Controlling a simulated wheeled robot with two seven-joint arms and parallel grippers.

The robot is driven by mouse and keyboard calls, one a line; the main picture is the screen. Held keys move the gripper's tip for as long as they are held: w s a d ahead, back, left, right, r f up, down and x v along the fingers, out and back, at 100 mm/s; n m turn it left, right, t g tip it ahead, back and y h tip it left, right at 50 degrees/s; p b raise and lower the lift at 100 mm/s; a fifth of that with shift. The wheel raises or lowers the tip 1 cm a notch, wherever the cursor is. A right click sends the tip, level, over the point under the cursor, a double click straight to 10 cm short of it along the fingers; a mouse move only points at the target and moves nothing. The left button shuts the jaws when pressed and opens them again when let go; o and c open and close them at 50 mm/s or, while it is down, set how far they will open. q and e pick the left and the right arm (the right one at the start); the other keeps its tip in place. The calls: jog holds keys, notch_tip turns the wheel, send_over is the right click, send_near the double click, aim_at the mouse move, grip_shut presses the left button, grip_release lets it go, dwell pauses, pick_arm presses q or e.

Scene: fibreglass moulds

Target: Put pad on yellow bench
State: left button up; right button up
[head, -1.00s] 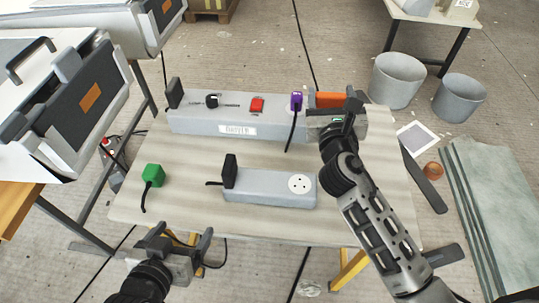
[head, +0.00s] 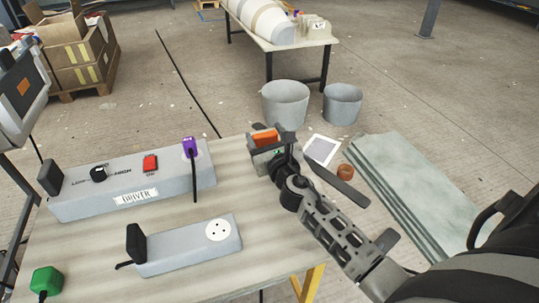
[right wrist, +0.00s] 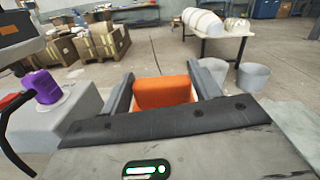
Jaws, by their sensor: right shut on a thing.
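The orange pad (head: 265,137) is a small block held in my right gripper (head: 269,146). In the right wrist view the pad (right wrist: 163,92) sits between the two dark fingers of the right gripper (right wrist: 165,82), which is shut on it. In the head view it appears over or near the far right corner of the bench (head: 275,235), to the right of the grey driver box. I cannot tell its exact height. The bench has a pale streaked top and yellow legs (head: 311,284). My left gripper is out of view.
The driver box (head: 135,187) carries a purple plug (head: 190,148) and a red switch (head: 150,163). A grey socket block (head: 188,246) and green plug (head: 46,281) are also on the bench. Grey buckets (head: 285,103) and stacked sheets (head: 420,190) stand on the floor. The front right benchtop is clear.

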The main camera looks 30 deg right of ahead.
jog(key=shift+w+d+f, duration=0.15)
jog(key=shift+d+f, duration=0.3)
jog(key=shift+f, duration=0.05)
jog(key=f+b, duration=0.3)
jog(key=shift+d+f, duration=0.3)
jog(key=shift+f+b, duration=0.25)
jog(key=shift+b, duration=0.1)
jog(key=shift+r, duration=0.2)
jog(key=shift+f, duration=0.2)
jog(key=o, duration=1.5)
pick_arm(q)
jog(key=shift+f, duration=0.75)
pick_arm(e)
jog(key=shift+o, duration=0.2)
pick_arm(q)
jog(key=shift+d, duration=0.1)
